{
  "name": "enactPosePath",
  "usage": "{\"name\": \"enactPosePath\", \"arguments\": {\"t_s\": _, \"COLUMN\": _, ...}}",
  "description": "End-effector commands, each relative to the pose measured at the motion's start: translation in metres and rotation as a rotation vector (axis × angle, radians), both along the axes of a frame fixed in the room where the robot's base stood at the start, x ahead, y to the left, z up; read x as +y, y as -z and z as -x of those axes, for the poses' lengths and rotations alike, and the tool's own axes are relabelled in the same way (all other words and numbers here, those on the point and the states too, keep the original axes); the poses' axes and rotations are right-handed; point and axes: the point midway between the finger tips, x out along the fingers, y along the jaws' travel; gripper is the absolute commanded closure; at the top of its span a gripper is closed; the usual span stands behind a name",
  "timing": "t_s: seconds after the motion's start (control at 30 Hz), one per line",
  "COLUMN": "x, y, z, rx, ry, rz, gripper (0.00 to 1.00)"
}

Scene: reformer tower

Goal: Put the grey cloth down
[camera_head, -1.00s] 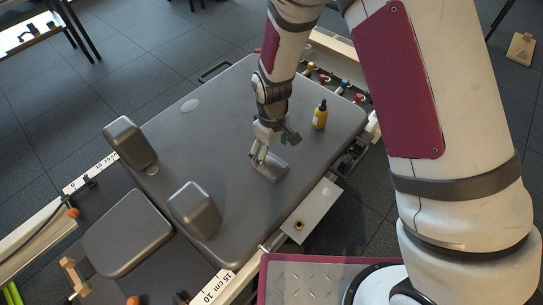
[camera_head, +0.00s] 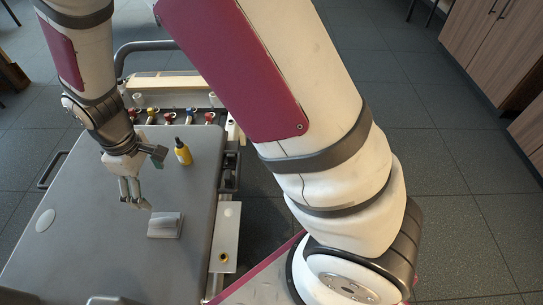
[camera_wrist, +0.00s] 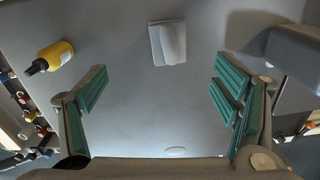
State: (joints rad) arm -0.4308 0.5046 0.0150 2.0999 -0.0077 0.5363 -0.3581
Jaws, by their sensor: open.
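The grey cloth (camera_head: 165,225), a small folded piece, lies flat on the grey padded bed of the reformer (camera_head: 85,215). It also shows in the wrist view (camera_wrist: 168,43), near the top middle, with bare pad around it. My gripper (camera_head: 136,202) is open and empty, above the pad and to the upper left of the cloth in the head view. In the wrist view its green-lined fingers (camera_wrist: 160,82) are spread wide, with only bare pad between them. The cloth lies beyond the fingertips, apart from them.
A yellow bottle with a black cap (camera_head: 183,152) stands on the pad near the cloth, also in the wrist view (camera_wrist: 55,56). A dark shoulder block (camera_wrist: 296,52) rises at right in the wrist view. Coloured knobs (camera_head: 170,116) line the frame's far end.

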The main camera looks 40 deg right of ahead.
Motion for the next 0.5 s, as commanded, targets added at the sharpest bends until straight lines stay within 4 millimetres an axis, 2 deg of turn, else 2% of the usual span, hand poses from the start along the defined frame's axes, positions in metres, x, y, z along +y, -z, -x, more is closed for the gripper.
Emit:
{"name": "enactPosePath", "arguments": {"t_s": 0.03, "x": -0.013, "y": -0.026, "z": 0.003, "rx": -0.012, "ry": 0.041, "rz": -0.004, "gripper": 0.18}}
{"name": "enactPosePath", "arguments": {"t_s": 0.2, "x": -0.057, "y": -0.095, "z": 0.03, "rx": -0.018, "ry": 0.175, "rz": -0.003, "gripper": 0.18}}
{"name": "enactPosePath", "arguments": {"t_s": 0.37, "x": -0.096, "y": -0.147, "z": 0.068, "rx": -0.024, "ry": 0.302, "rz": -0.004, "gripper": 0.18}}
{"name": "enactPosePath", "arguments": {"t_s": 0.5, "x": -0.125, "y": -0.182, "z": 0.109, "rx": -0.027, "ry": 0.413, "rz": -0.004, "gripper": 0.18}}
